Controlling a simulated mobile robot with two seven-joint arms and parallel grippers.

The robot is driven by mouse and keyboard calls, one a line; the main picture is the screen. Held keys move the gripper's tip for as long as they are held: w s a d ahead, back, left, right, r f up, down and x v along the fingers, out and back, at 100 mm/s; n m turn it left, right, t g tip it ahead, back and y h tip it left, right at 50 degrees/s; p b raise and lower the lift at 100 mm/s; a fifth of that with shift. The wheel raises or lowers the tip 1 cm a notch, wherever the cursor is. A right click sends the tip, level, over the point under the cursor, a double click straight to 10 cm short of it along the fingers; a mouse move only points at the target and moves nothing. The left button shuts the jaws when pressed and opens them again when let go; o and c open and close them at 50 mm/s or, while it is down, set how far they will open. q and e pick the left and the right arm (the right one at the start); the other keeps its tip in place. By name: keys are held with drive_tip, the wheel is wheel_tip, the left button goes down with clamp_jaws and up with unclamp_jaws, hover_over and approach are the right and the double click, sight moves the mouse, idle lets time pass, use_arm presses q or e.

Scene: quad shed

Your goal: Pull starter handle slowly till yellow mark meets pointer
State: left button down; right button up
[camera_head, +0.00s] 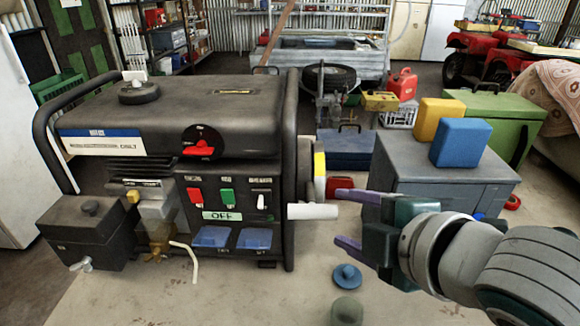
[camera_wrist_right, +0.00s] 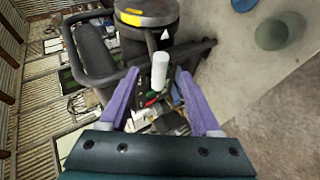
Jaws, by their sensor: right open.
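The starter handle (camera_head: 313,212) is a white cylinder that sticks out from the right side of the black generator (camera_head: 210,110). It also shows in the right wrist view (camera_wrist_right: 160,70). A yellow mark (camera_head: 320,163) is on the round starter part above the handle. In the wrist view the yellow mark (camera_wrist_right: 147,18) lies left of and above a small white pointer (camera_wrist_right: 164,34), apart from it. My right gripper (camera_head: 342,218) is open, its purple fingers facing the handle's free end. In the wrist view the handle appears between the fingertips, with gaps on both sides. My left gripper is out of view.
A grey cabinet (camera_head: 440,185) with a yellow and a blue canister (camera_head: 460,143) stands behind my right gripper. A blue round object (camera_head: 347,277) and a grey-green one (camera_head: 346,312) are on the floor below. The floor right of the generator's front is otherwise mostly clear.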

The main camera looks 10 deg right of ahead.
sight(331, 214)
drive_tip(key=shift+b+x, duration=0.3)
drive_tip(key=shift+x, duration=1.85)
clamp_jaws()
